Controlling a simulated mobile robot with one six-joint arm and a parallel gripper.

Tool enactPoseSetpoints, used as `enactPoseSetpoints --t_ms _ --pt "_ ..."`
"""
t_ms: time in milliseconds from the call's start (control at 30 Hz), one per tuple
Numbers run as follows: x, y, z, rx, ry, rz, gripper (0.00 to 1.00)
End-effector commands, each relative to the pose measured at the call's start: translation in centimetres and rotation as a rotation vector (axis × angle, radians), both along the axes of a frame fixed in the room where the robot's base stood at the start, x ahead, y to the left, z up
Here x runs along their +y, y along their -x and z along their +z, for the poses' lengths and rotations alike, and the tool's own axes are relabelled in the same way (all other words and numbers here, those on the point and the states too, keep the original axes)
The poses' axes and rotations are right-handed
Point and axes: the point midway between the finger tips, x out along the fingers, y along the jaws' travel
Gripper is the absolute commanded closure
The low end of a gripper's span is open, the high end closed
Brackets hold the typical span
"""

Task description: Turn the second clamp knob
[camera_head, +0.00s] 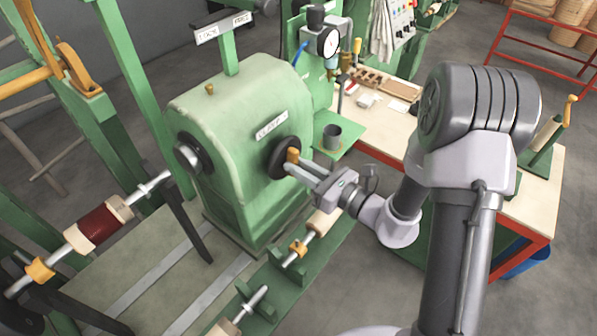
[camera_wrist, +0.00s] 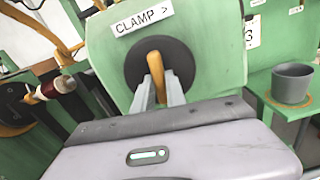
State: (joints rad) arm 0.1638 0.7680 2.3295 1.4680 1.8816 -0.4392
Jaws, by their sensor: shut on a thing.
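The clamp knob is a black disc (camera_wrist: 180,68) with an orange handle bar (camera_wrist: 156,72) across its face. It sits on the side of the green machine housing (camera_head: 240,110), under a white "CLAMP" label (camera_wrist: 143,19). In the wrist view the bar stands nearly upright, tilted slightly. My gripper (camera_wrist: 158,97) has its two grey fingers shut on the lower part of the orange bar, one on each side. In the head view my gripper (camera_head: 292,165) reaches the same knob from the right. The bar's lower end is partly hidden by the fingers.
A grey cup (camera_head: 332,136) stands on a small green shelf right of the knob. A workbench (camera_head: 385,128) with small parts lies behind. A rail with spindles (camera_head: 300,247) runs below my gripper. Another black disc (camera_head: 190,155) is on the housing's left face.

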Motion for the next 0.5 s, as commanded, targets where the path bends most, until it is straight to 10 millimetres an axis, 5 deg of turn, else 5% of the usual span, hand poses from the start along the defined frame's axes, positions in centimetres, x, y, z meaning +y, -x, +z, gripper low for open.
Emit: enactPoseSetpoints --t_ms 500 --pt "0.0 0.05 -0.12 -0.107 0.086 0.001 1.0"
